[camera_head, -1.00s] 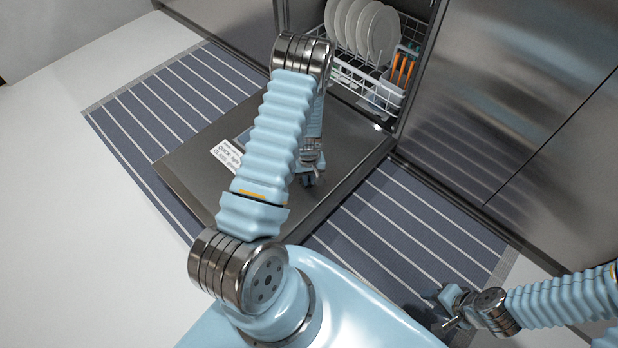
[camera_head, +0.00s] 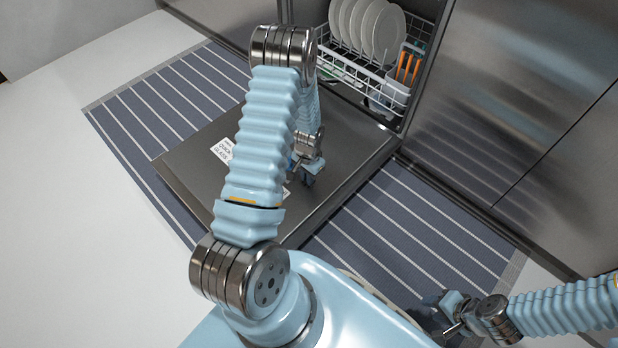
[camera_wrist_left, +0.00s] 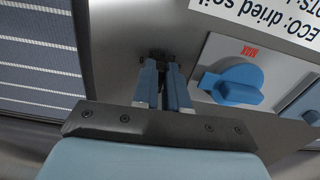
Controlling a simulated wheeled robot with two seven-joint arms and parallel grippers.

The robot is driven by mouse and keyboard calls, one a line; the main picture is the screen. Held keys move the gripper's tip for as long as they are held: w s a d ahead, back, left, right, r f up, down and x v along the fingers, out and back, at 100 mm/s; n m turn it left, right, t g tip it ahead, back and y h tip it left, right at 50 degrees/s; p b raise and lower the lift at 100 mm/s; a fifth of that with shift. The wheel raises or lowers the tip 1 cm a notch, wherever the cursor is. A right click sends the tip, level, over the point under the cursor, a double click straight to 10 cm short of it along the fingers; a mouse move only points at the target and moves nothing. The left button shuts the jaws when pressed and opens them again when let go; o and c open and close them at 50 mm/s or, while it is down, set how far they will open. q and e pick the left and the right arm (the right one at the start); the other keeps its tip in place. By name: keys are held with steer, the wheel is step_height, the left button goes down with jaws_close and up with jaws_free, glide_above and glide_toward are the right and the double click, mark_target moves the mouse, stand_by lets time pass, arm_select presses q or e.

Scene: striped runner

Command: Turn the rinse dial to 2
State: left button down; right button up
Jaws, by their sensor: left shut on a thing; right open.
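My left gripper (camera_head: 308,178) is low over the open dishwasher door (camera_head: 190,168). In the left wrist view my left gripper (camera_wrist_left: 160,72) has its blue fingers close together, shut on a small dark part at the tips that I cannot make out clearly. A blue dial (camera_wrist_left: 238,85) on a pale plate marked in red, seemingly "MAX", is just right of the fingers, apart from them. A second blue dial (camera_wrist_left: 312,116) is cut off at the right edge. I cannot read which is the rinse dial. My right gripper (camera_head: 450,318) is open, low at the right.
A white printed label (camera_head: 222,150) lies on the door; part of the label (camera_wrist_left: 275,18) shows in the wrist view. A rack (camera_head: 345,68) holds white plates (camera_head: 375,32) and orange-handled items (camera_head: 407,66). A striped runner (camera_head: 420,225) lies on both sides of the door.

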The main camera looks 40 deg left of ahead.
arm_select(q)
steer(key=m, duration=0.2)
steer(key=m+b, duration=0.1)
steer(key=shift+a+f+m, duration=0.1)
steer(key=shift+a+m, duration=0.1)
steer(key=shift+m, duration=0.2)
steer(key=m, duration=0.2)
steer(key=shift+w+a+m, duration=0.1)
steer(key=shift+a+m, duration=0.05)
steer(key=shift+m, duration=0.15)
steer(key=m, duration=0.5)
steer(key=shift+w+a+m, duration=0.15)
steer(key=shift+w+m, duration=0.05)
steer(key=shift+m, duration=0.1)
steer(key=c, duration=1.2)
jaws_free()
steer(key=shift+o, duration=0.2)
step_height(320, 180, up, 14)
steer(key=p, duration=0.2)
steer(key=shift+p, duration=0.35)
